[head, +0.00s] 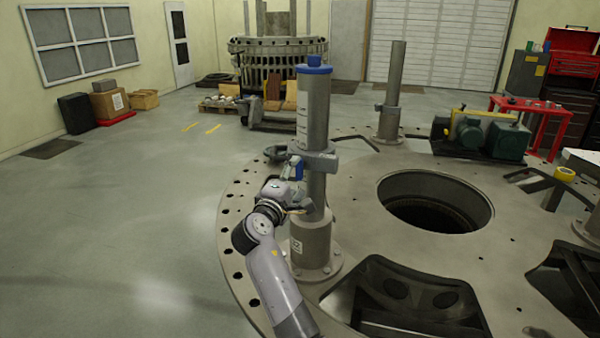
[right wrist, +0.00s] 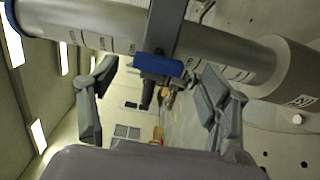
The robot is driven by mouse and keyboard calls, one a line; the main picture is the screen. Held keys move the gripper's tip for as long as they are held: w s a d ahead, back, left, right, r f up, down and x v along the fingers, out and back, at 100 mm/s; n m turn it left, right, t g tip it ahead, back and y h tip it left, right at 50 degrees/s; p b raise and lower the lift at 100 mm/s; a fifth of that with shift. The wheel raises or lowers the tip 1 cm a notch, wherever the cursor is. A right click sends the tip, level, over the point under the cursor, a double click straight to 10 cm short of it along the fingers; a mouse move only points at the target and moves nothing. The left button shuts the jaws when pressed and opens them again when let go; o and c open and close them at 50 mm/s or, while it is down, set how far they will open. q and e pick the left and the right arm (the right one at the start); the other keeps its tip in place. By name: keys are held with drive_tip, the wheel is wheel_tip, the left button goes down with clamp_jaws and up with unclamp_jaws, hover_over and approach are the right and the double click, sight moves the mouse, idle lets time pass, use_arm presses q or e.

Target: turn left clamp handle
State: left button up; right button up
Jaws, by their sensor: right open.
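The left clamp (head: 325,163) is a grey collar around the tall blue-capped post (head: 314,108), which stands upright on the turret plate (head: 250,215). Its small blue handle (head: 294,167) is on the left side of the post, partly hidden by my right gripper (head: 290,185). In the right wrist view, the post crosses the top, and the blue handle (right wrist: 158,66) lies between the two spread fingers of my right gripper (right wrist: 157,85). The fingers are apart from the handle on both sides. My left gripper is not in view.
A second post (head: 392,85) stands farther back on the plate, near a green motor unit (head: 490,135). The plate has a large round central opening (head: 435,203) and dark recesses (head: 400,300). The floor (head: 120,220) to the left is clear.

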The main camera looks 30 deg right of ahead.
drive_tip(key=v, duration=0.6)
drive_tip(key=shift+s+a, duration=0.25)
drive_tip(key=shift+a, duration=0.05)
drive_tip(key=shift+f, duration=0.1)
